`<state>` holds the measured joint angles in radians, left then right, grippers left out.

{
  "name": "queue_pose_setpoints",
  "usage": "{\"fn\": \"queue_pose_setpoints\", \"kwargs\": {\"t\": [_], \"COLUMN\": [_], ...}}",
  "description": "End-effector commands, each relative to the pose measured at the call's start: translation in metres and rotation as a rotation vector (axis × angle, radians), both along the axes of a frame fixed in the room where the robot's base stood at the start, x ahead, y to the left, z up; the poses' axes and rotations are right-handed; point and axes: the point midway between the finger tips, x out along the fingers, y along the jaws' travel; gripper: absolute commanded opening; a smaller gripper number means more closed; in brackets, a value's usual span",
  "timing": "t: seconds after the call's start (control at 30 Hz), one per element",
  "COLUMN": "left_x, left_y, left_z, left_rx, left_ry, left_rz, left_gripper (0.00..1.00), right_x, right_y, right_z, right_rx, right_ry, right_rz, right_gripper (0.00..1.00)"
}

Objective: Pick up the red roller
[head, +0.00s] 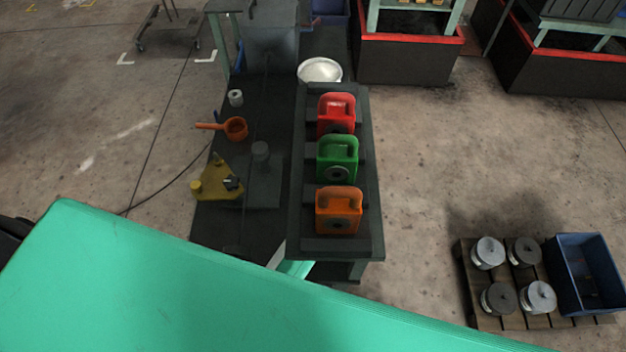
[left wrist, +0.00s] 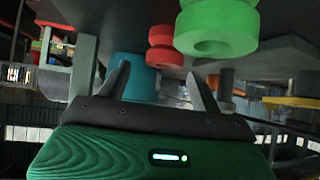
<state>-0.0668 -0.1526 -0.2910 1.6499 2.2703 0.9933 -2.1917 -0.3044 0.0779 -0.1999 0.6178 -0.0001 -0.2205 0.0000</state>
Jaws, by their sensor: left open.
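In the head view a red piece (head: 336,113) with a handle-like top stands at the far end of a dark rack, behind a green one (head: 337,160) and an orange one (head: 338,211). The left wrist view shows a red spool-shaped roller (left wrist: 166,46) past the fingers, partly hidden, and a larger green roller (left wrist: 214,28) closer at the top. My left gripper (left wrist: 160,85) is open, its two fingers apart with nothing held between them. The red roller appears beyond the gap, apart from the fingers. Neither gripper shows in the head view.
A teal cylinder (left wrist: 140,76) shows between the fingers, behind them. Left of the rack, a dark table holds an orange ladle-like cup (head: 236,128) and a yellow plate (head: 219,182). A pallet (head: 477,310) with several metal drums and a blue bin (head: 584,247) stand at right.

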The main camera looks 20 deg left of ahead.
Motion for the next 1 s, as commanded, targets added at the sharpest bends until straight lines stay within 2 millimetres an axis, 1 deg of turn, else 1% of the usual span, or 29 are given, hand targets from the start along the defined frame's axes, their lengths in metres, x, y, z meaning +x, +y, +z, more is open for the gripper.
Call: {"fn": "queue_pose_setpoints", "kwargs": {"t": [0.17,0.23,0.4,0.53,0.67,0.93,1.0], "left_x": [0.005,0.009,0.018,0.026,0.031,0.032,0.032], "left_y": [0.004,0.007,0.014,0.018,0.021,0.021,0.021], "left_z": [-0.006,-0.013,-0.031,-0.037,-0.04,-0.037,-0.037], "left_rx": [0.0,0.001,-0.001,-0.001,-0.001,-0.001,-0.001], "left_ry": [0.0,0.002,0.0,-0.002,-0.001,0.0,0.0], "left_rz": [0.0,0.0,0.001,0.0,0.0,-0.001,-0.001], "left_gripper": [0.65,0.65,0.65,0.65,0.65,0.65,0.51], "right_x": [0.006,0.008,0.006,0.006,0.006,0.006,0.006], "right_y": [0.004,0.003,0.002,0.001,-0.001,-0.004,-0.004], "right_z": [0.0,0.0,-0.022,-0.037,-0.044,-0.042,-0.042], "right_rx": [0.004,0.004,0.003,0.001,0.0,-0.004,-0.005], "right_ry": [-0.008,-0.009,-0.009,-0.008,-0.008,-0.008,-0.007], "right_rz": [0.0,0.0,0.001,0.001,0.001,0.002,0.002], "right_gripper": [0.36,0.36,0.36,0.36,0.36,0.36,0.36]}}
